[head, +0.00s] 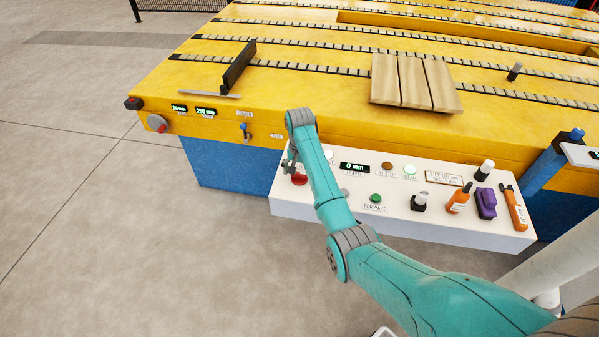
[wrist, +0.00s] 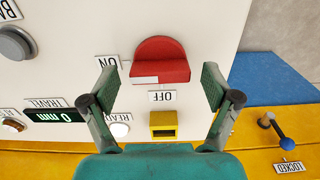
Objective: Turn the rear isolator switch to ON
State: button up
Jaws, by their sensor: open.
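A red rotary switch (wrist: 160,62) is on the white console panel, upside down in the wrist view. An OFF label (wrist: 161,97) lies just below it and an ON label (wrist: 107,63) to its left. A white mark (wrist: 145,79) on its lower edge faces the OFF side. My gripper (wrist: 160,84) is open, with one finger on each side of the switch and a visible gap to it.
The white console (head: 400,225) carries buttons, a 0 mm display (head: 354,167) and several tools at right. A yellow slotted block (wrist: 163,124) is close to the OFF label. A blue-knobbed lever (wrist: 284,144) has a LOCKED label. Open floor lies left of the yellow conveyor.

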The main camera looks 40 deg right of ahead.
aim_at(299, 173)
jog(key=shift+r, duration=3.75)
